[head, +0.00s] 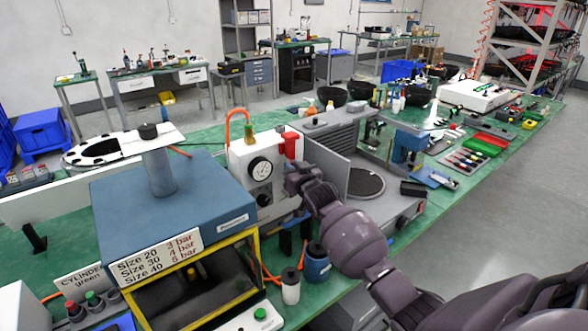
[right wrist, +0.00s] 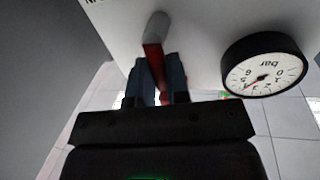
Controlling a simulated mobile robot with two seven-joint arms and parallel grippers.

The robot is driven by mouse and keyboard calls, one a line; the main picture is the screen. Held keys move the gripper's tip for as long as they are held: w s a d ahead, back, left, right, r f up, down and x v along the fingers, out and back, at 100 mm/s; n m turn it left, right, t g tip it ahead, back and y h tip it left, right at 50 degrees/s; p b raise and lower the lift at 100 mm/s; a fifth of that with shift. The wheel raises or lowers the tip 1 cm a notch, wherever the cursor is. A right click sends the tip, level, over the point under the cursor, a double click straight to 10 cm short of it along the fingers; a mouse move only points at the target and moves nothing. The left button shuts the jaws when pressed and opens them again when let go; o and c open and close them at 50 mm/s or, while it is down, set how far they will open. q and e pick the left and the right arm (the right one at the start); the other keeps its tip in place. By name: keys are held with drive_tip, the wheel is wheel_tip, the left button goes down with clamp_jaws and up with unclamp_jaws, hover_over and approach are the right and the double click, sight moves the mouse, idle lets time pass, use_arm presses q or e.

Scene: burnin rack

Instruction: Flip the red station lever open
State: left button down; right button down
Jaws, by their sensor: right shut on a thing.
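The station is a white panel box with a round pressure gauge (head: 260,169), and the gauge shows upside down in the right wrist view (right wrist: 263,75). A red part (head: 290,146) sits near the panel's upper right, just above my right gripper (head: 295,182). In the right wrist view the red lever (right wrist: 154,58) runs from a grey round pivot down between the two dark fingers. My right gripper (right wrist: 160,82) is shut on the lever there. The fingers hide part of the lever, and in the head view the gripper hides the grip. My left gripper is out of view.
A blue cabinet (head: 146,208) with a yellow-framed opening stands left of the panel. A grey machine with a round dark plate (head: 366,183) stands close on the right. Small blue (head: 317,264) and white containers stand below my right arm. The floor at right is clear.

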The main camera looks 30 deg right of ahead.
drive_tip(key=shift+a+n, duration=0.1)
drive_tip(key=shift+n, duration=0.2)
drive_tip(key=c, duration=1.1)
unclamp_jaws()
drive_tip(key=s, duration=0.3)
drive_tip(key=s+a, duration=0.1)
drive_tip(key=s, duration=0.3)
drive_tip(key=s+b, duration=0.1)
drive_tip(key=s, duration=0.2)
drive_tip(key=shift+s+a, duration=0.15)
drive_tip(key=shift+s, duration=0.25)
